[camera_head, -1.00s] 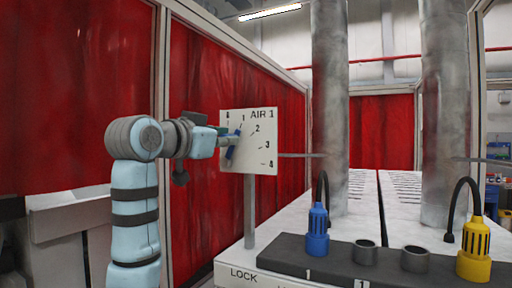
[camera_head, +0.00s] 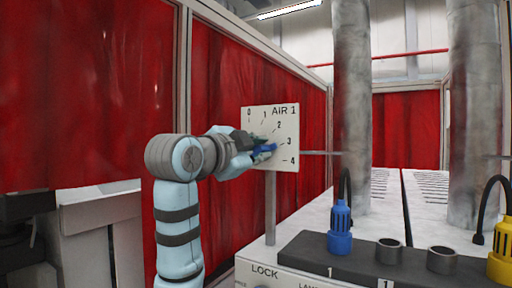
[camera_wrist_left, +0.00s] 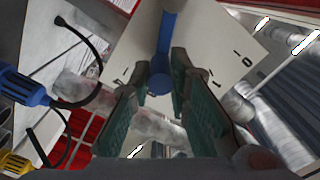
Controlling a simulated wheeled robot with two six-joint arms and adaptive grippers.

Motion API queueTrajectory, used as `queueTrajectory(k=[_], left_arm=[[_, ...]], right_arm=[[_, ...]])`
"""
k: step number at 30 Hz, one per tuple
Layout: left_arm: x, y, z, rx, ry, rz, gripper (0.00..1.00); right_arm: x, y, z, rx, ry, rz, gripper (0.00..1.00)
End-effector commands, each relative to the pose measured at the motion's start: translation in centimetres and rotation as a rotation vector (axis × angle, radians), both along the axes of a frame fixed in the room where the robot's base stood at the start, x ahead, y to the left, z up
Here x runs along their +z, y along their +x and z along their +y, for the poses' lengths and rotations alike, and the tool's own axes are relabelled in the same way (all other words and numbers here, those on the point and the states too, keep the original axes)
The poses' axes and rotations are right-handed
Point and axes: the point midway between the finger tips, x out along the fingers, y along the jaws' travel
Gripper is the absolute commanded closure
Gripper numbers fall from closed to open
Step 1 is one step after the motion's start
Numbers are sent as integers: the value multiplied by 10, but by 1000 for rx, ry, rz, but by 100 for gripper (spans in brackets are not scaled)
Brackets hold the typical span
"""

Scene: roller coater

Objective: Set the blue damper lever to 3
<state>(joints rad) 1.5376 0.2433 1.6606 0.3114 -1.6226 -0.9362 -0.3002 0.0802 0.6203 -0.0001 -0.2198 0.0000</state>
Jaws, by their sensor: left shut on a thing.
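The white AIR 1 dial plate (camera_head: 285,118) stands on a grey post, marked 0 to 4 along an arc. The blue damper lever (camera_head: 267,147) on it slants up to the right, its free end pointing at about the 3 mark. My left gripper (camera_head: 259,146) is at the plate, shut on the lever and partly hiding its lower-left part. In the left wrist view the blue lever (camera_wrist_left: 166,35) runs down from the top to a round end between the two green-padded fingers. My right gripper is not in view.
A blue connector (camera_head: 340,232) and a yellow connector (camera_head: 501,255) stand on a dark rail (camera_head: 305,250) with grey sockets between them. Large metal ducts (camera_head: 352,100) rise behind. A red curtain wall (camera_head: 230,75) runs behind the dial.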

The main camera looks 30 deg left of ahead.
Motion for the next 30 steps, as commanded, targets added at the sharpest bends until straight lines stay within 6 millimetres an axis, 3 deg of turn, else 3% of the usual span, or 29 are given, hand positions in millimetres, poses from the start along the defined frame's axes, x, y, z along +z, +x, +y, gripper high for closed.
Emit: queueTrajectory(k=[15,16,19,30], left_arm=[[-2,0,-1,-3,20,1,100],[-2,0,-1,-2,20,2,80],[-2,0,-1,-2,20,1,64],[-1,-5,0,0,21,-1,62]], right_arm=[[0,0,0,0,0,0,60],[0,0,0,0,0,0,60],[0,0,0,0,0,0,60],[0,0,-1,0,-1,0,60]])
